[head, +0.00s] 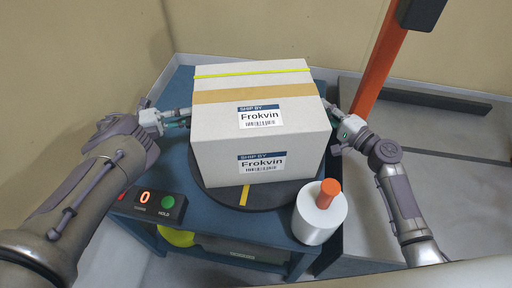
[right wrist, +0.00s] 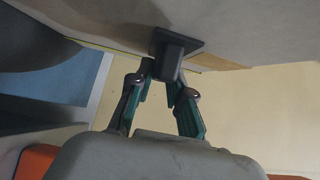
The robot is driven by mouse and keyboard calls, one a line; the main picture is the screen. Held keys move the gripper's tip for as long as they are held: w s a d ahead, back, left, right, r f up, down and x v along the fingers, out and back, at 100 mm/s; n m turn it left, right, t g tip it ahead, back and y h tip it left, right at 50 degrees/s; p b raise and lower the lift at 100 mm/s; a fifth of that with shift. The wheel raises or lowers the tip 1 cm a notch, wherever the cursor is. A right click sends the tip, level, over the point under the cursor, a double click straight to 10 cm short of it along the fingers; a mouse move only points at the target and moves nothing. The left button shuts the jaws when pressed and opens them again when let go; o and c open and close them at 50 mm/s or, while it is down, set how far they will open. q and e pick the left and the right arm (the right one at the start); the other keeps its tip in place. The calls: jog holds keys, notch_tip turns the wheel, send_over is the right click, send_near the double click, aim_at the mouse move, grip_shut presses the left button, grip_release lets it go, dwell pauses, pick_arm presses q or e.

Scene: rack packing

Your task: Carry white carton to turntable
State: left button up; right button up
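The white carton (head: 258,120), with tan tape, a yellow strap and shipping labels, stands upright over the dark round turntable (head: 220,196) in the head view. The turntable's front rim and yellow mark show below it; I cannot tell whether the carton touches it. My left gripper (head: 180,117) is at the carton's left side, its fingertips partly unclear. My right gripper (head: 338,142) is at the right side. In the right wrist view, the right fingers (right wrist: 160,88) close around a dark handle (right wrist: 170,55) on the carton's side (right wrist: 110,22).
A white cylinder (head: 320,218) with an orange knob stands at the table's front right. A control box (head: 148,205) with a red 0 display and green button is front left. The blue table (head: 175,88) is mostly covered. An orange post (head: 378,65) rises behind right.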

pick_arm(q)
jog(key=o, duration=0.4)
jog(key=shift+s+r, duration=0.1)
jog(key=shift+r, duration=0.05)
pick_arm(e)
jog(key=o, duration=0.4)
jog(key=shift+s+r, duration=0.1)
jog(key=shift+r, duration=0.05)
pick_arm(q)
jog(key=a, duration=0.3)
jog(key=s+a, duration=0.1)
jog(key=a, duration=0.3)
jog(key=shift+s+a, duration=0.2)
pick_arm(e)
jog(key=v, duration=1.2)
